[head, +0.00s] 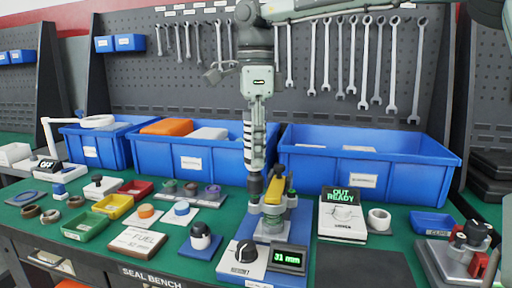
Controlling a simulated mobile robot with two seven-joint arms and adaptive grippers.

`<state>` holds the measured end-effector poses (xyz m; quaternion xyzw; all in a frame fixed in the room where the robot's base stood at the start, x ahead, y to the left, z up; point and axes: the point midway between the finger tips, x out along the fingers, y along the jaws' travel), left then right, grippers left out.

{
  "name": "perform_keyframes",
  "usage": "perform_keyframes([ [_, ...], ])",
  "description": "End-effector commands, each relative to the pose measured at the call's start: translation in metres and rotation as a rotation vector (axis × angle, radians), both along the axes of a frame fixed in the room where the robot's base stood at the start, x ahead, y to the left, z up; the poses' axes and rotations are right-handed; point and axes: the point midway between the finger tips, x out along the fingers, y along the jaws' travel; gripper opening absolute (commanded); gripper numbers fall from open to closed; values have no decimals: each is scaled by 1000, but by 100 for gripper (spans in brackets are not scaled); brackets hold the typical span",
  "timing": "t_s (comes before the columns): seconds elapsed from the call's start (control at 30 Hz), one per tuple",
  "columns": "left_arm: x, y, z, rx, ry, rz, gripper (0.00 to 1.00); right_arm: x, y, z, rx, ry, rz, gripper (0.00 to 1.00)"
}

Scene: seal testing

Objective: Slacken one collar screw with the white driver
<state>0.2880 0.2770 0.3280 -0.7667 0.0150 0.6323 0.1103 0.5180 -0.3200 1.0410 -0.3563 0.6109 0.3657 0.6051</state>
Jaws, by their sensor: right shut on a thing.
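My right gripper (268,184) points straight down over the collar fixture (271,228), coming from an arm at the top. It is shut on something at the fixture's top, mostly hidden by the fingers. I cannot make out a white driver handle. A yellow piece (279,185) with a dark end stands beside the fingers. The fixture has a pale round body with light knobs at its sides on a blue base. Its collar screws are too small or hidden to tell. My left gripper is not in view.
A gauge unit with a black knob (246,252) and a "31 mm" display (289,258) stands in front. An "OUT READY" device (342,210) is to the right. Blue bins (365,166) line the back, below hanging wrenches. Small trays and parts crowd the left.

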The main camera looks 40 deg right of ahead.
Motion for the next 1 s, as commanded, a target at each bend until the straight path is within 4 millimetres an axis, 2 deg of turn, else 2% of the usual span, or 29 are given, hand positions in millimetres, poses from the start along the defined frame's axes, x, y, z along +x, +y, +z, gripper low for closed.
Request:
perform_keyframes([
  [1.0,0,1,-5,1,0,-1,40,0,0,-7,0,-2,0,0],
])
